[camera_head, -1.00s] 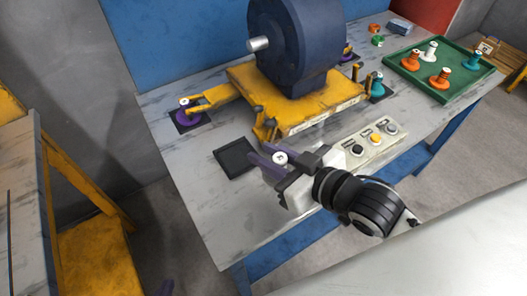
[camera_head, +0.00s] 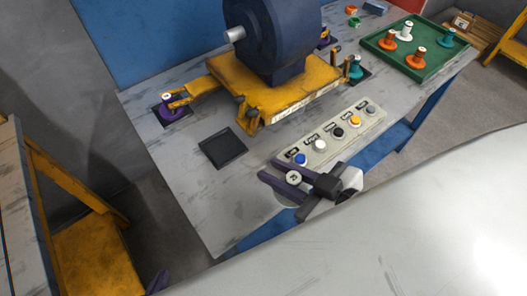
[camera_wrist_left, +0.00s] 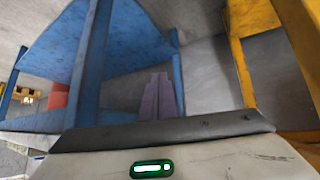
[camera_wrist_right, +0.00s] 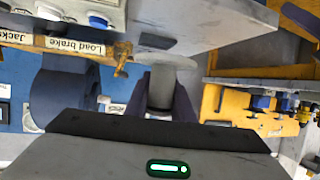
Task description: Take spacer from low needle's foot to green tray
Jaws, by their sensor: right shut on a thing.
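My right gripper (camera_head: 284,180) is shut on a spacer (camera_head: 293,177), whose round white top shows between the purple fingers, in front of the button panel. In the right wrist view this spacer (camera_wrist_right: 160,90) looks grey and cylindrical between the fingers. The green tray (camera_head: 440,55) is at the back right of the table, with orange, white and teal pieces standing in it. A bare black square pad (camera_head: 222,147) lies in front of the yellow frame. My left gripper (camera_wrist_left: 158,98) has its purple fingers together and empty; only a tip shows at the lower left of the head view.
A dark blue motor (camera_head: 275,40) sits on a yellow frame (camera_head: 270,90). A purple foot piece (camera_head: 172,108) is under its left arm, a teal one (camera_head: 355,68) at its right. The button panel (camera_head: 328,140) runs along the table's front. Small loose parts lie behind the tray.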

